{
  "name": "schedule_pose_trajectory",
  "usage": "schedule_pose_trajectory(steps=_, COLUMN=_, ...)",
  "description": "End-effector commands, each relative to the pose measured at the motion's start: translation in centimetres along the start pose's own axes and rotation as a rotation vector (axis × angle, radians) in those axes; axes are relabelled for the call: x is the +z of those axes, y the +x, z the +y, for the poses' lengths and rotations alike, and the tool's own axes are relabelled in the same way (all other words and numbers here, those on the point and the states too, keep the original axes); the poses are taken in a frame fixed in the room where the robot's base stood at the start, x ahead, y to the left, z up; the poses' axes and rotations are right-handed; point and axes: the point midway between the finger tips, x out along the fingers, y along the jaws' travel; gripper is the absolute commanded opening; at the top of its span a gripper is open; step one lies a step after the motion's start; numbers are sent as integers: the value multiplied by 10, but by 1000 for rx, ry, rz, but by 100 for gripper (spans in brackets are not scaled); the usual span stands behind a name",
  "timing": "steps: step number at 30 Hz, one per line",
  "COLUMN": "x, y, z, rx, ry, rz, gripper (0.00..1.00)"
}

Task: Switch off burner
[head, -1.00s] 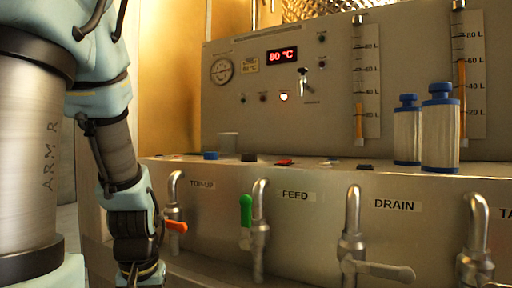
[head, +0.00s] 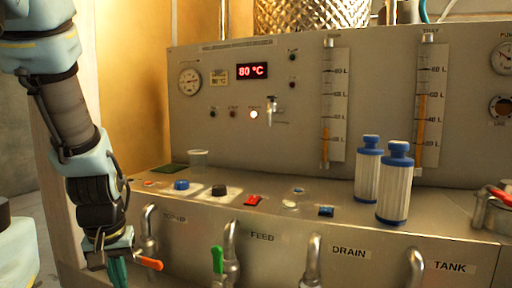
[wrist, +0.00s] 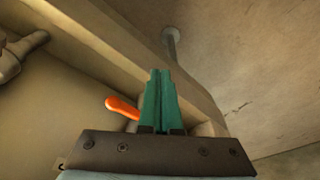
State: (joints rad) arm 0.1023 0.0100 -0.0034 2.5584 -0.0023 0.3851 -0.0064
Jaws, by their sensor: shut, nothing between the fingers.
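A toggle-like metal switch (head: 269,110) sits on the upright grey control panel (head: 210,140), right of a lit indicator lamp (head: 253,114). Its lever points up; the small label beside it is too small to read. A red display (head: 252,71) above reads 80 °C. My gripper (head: 120,272) has teal fingers, shut and empty, low at the left, near the orange-handled TOP-UP tap (head: 148,264) and well away from the switch. In the wrist view the closed fingers (wrist: 159,95) show beside the orange handle (wrist: 122,107).
Taps with a green handle (head: 217,260) and others line the front. Two blue-capped filter cartridges (head: 368,170) (head: 395,185) stand on the ledge (head: 330,190) before the sight tubes. Small caps, a red piece (head: 253,200) and a clear cup (head: 198,160) lie along it. Space before the panel's switch looks clear.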

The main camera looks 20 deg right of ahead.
Motion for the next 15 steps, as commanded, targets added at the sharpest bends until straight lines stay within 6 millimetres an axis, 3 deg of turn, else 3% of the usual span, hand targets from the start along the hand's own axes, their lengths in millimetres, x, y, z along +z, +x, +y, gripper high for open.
schedule_pose_trajectory(steps=1, x=-9, y=-36, z=1, rx=0, ry=-2, rz=5, gripper=0)
schedule_pose_trajectory(steps=3, x=-16, y=-59, z=2, rx=1, ry=-7, rz=12, gripper=0)
schedule_pose_trajectory(steps=11, x=-48, y=-132, z=22, rx=13, ry=-77, rz=23, gripper=0)
schedule_pose_trajectory(steps=15, x=-78, y=-168, z=59, rx=31, ry=-193, rz=12, gripper=0)
